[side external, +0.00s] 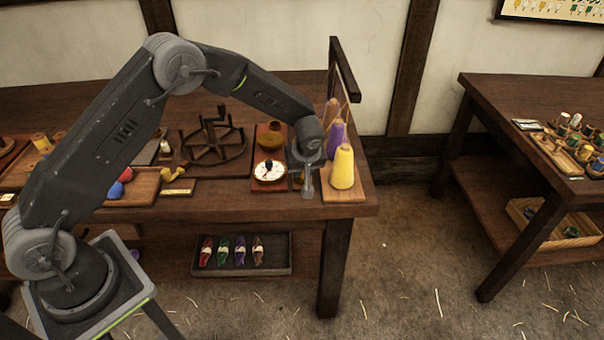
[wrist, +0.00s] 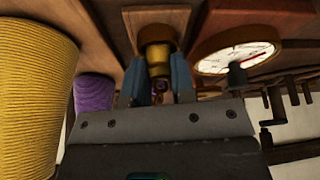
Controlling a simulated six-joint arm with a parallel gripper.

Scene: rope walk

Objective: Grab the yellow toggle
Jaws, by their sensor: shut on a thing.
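My gripper (side external: 308,188) points down at the right end of the long table, between the white dial and the yellow cone of twine. In the wrist view its two blue-grey fingers (wrist: 158,60) are shut on the yellow toggle (wrist: 157,68), a small rounded yellow piece with a brown part at its far end. In the side view only a small yellow patch of the toggle (side external: 298,178) shows beside the fingers; the gripper hides the rest. I cannot tell whether it is clear of its support.
A yellow cone (side external: 343,167) stands close right of my gripper, with a purple cone (side external: 336,138) behind it. The white dial (side external: 270,171) is close on the left. A dark winder (side external: 213,140) stands farther left. A post with an arm (side external: 336,65) rises behind.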

